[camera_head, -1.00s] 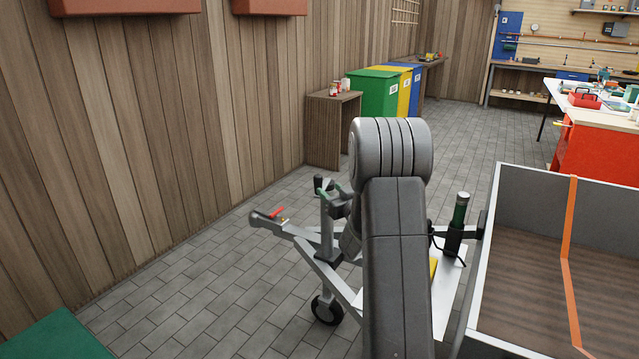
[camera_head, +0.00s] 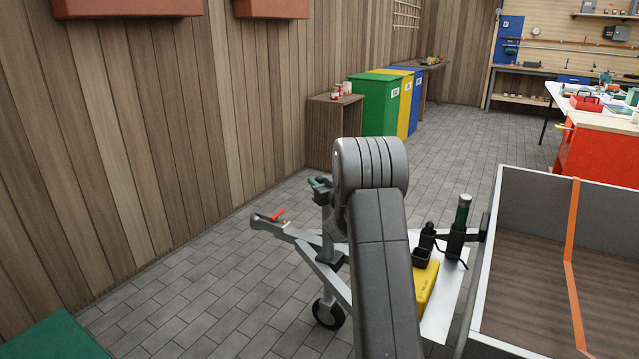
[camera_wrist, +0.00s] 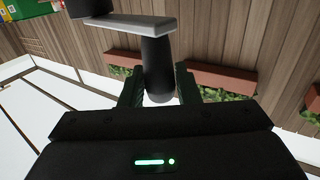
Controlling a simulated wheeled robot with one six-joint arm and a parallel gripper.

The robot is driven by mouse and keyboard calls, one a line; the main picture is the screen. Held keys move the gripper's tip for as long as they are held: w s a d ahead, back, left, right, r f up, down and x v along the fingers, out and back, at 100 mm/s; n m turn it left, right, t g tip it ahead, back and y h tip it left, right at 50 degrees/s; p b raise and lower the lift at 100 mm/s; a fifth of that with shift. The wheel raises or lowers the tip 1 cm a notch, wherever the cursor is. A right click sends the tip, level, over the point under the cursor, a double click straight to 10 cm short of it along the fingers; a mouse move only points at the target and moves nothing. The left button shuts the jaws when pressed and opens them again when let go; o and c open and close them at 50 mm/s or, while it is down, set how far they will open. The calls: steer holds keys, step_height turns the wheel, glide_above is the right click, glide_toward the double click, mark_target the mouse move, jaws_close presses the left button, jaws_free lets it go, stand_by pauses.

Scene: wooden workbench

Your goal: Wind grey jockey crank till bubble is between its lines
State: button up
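The jockey wheel's grey post (camera_head: 327,228) stands on the trailer drawbar, with its wheel (camera_head: 328,313) at the floor. In the wrist view, the grey crank arm (camera_wrist: 125,22) carries a dark round handle (camera_wrist: 158,65). My gripper (camera_wrist: 160,88) has its two green fingers on either side of this handle, apparently pressed against it. In the head view, my arm hides most of the gripper; only a little green and dark shows by the post top. A yellow bar (camera_head: 427,287), perhaps the level, lies on the white drawbar plate, partly behind my arm. No bubble or lines can be read.
The trailer bed (camera_head: 540,300) with an orange strap (camera_head: 570,240) stands at right. A wooden cabinet (camera_head: 333,130) and coloured bins (camera_head: 380,105) stand by the wall.

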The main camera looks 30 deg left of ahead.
jaws_close()
steer(key=shift+a, duration=0.3)
